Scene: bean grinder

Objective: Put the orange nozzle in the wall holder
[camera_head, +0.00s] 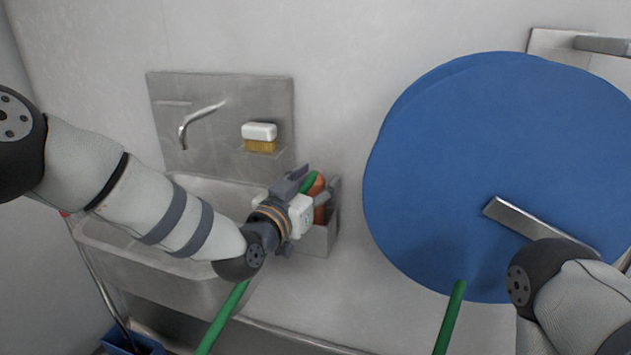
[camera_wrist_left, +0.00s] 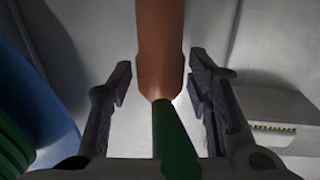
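The orange nozzle (camera_head: 319,212) stands roughly upright at the metal wall holder (camera_head: 318,241), its lower end seeming to go in behind the holder's rim. A green hose (camera_head: 309,182) joins its upper end. My left gripper (camera_head: 314,180) is at the hose end of the nozzle. In the left wrist view, the left gripper (camera_wrist_left: 160,98) is open, with a finger on each side and clear gaps to the nozzle (camera_wrist_left: 161,45) and hose (camera_wrist_left: 174,135). My right arm shows at the lower right of the head view; its gripper is not seen.
A steel sink (camera_head: 150,255) with a tap (camera_head: 197,118) lies left of the holder. A brush (camera_head: 259,137) sits on a small ledge above. A large blue disc (camera_head: 450,165) stands to the right, near my right arm. Green hose (camera_head: 222,318) hangs below.

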